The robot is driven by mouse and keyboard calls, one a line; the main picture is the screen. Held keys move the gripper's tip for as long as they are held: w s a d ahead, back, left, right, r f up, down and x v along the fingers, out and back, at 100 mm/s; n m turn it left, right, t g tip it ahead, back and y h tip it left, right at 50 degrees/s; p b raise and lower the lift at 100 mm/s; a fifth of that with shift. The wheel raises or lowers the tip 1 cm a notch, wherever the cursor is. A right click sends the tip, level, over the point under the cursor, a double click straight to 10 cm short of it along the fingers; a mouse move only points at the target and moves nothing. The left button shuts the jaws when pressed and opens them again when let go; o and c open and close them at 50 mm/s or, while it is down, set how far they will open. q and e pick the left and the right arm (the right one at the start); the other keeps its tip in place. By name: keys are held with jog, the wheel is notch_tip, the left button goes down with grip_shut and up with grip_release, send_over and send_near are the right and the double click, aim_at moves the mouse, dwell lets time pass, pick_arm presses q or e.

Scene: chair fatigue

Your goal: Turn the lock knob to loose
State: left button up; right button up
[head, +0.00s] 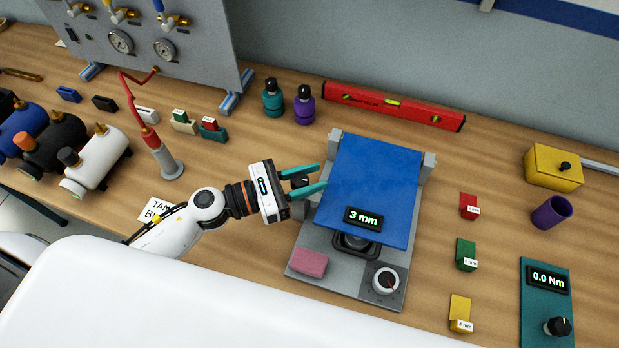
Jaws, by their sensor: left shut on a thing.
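A blue plate (376,185) sits on a grey test fixture base (318,240), with a small display (363,218) reading 3 mm at its front. A small black knob (300,180), apparently the lock knob, is at the fixture's left side. My left gripper (310,180) reaches in from the left. Its teal fingers are shut on the black knob, one on each side. The fingers hide part of the knob, and I cannot read any lock marking. A white-ringed dial (386,281) is on the base's front right corner. My right gripper is not in view.
A pink block (310,263) lies on the base's front left. Red (468,206), green (466,254) and yellow (460,312) blocks stand to the right. A teal meter (547,305) reads 0.0 Nm.

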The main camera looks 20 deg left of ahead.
pick_arm(q)
jog(key=n+t+y, duration=0.2)
jog(key=n+t+y+p, duration=0.1)
jog(key=t+y, duration=0.1)
jog(key=shift+w+a+r+n, duration=0.2)
jog(key=shift+n, duration=0.2)
jog(key=n+t+y, duration=0.1)
jog(key=y, duration=0.1)
jog(key=n+t+y, duration=0.1)
jog(key=y, duration=0.1)
jog(key=shift+w+a+n, duration=0.1)
jog(key=shift+a+n, duration=0.05)
jog(key=shift+n, duration=0.25)
jog(key=n+y, duration=0.1)
jog(key=n+t+y, duration=0.1)
jog(key=y, duration=0.1)
jog(key=n+y, duration=0.1)
jog(key=y, duration=0.1)
jog(key=shift+w+a+f+n, duration=0.1)
jog(key=shift+a+f+n, duration=0.05)
jog(key=shift+a+n, duration=0.15)
jog(key=shift+a+n+y+b, duration=0.15)
jog(key=shift+n+y+b, duration=0.15)
jog(key=shift+n+y, duration=0.95)
jog(key=shift+a+n+y+b, duration=0.2)
jog(key=shift+n+y, duration=0.45)
jog(key=shift+y, duration=1.5)
jog(key=o, duration=1)
